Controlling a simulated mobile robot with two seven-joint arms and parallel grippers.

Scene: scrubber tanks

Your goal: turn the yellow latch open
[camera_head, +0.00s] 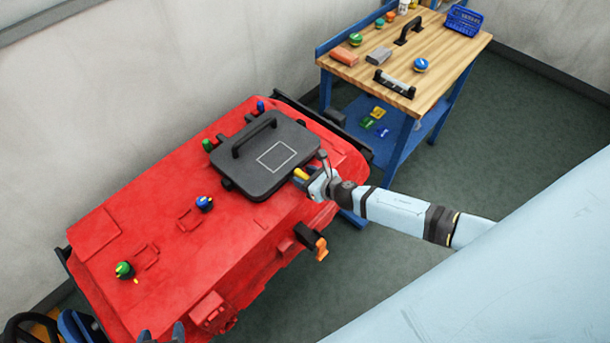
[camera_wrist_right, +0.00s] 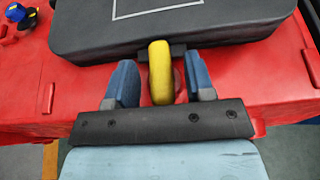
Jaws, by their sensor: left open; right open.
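The yellow latch (camera_head: 300,174) sits at the near right edge of the black lid (camera_head: 290,138) on the red scrubber tank (camera_head: 160,215). In the right wrist view, the yellow latch (camera_wrist_right: 160,75) stands upright against the side of the black lid (camera_wrist_right: 220,32). My right gripper (camera_wrist_right: 160,82) is open, with one blue finger on each side of the latch and a visible gap on both sides. In the head view, my right gripper (camera_head: 309,181) is at the latch, its fingers partly hidden. My left gripper (camera_head: 163,334) shows only its fingertips at the bottom edge, open and apart from the latch.
The lid has a raised black handle (camera_head: 254,134). Green and blue knobs (camera_head: 204,203) stand on the tank top. An orange-ended black part (camera_head: 313,240) sticks out of the near side. A wooden-topped workbench (camera_head: 440,50) with tools stands behind at the right.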

